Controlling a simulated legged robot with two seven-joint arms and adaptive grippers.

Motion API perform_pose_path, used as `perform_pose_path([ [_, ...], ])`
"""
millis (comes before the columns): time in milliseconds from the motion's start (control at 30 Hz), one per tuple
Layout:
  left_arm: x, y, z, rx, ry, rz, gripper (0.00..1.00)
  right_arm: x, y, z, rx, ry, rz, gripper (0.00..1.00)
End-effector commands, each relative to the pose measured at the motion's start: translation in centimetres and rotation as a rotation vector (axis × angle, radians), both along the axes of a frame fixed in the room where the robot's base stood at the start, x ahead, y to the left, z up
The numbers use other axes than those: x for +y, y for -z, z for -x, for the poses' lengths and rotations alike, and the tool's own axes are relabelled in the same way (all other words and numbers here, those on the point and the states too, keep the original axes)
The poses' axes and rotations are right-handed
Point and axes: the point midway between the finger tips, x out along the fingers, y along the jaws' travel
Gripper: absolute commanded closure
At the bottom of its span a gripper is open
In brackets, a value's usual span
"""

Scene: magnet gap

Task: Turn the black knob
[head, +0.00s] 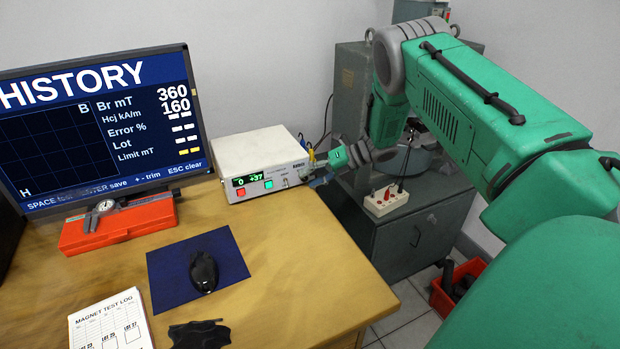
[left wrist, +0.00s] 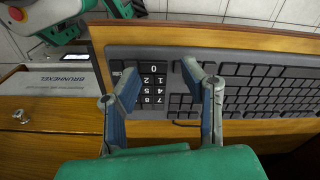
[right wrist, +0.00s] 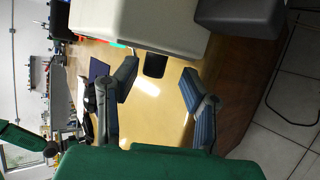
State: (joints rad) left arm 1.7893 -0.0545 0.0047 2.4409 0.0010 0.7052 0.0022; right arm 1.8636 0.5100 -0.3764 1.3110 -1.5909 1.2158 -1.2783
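The white meter box (head: 262,163) stands at the back right of the desk, with a green display, a red button and a teal button on its front. My right gripper (head: 313,178) is beside the right part of that front and hides the knob in the head view. In the right wrist view the black knob (right wrist: 155,65) sticks out from the box (right wrist: 165,22). It lies between the open fingertips of my right gripper (right wrist: 158,72), with a gap on both sides. My left gripper (left wrist: 160,72) is open and empty above a keyboard.
A monitor (head: 95,130) stands at the left, with a red case (head: 118,227) in front of it. A mouse (head: 203,272) lies on a blue pad (head: 165,277). The keyboard (left wrist: 250,75) is below my left gripper. A grey cabinet (head: 415,235) stands right of the desk.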

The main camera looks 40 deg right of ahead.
Motion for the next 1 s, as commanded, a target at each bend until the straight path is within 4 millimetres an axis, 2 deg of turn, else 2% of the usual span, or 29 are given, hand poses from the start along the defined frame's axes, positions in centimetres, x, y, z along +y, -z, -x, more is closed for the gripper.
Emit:
perform_pose_path([
  [133, 0.1, 0.0, 0.2, -0.002, 0.0, 0.001, 0.63, -0.1, -0.3, 0.1, -0.002, 0.0, 0.001, 0.62],
  [267, 0.1, 0.0, 0.2, -0.003, 0.0, 0.001, 0.63, -1.1, -1.2, 1.0, -0.003, 0.0, 0.001, 0.62],
  [700, 0.0, -0.1, 0.2, -0.003, 0.0, 0.001, 0.63, -6.7, -5.1, 6.2, 0.0, 0.001, 0.0, 0.62],
  [1000, 0.1, 0.0, 0.2, -0.003, 0.0, 0.002, 0.63, -7.6, -5.9, 7.1, 0.001, 0.001, -0.001, 0.62],
])
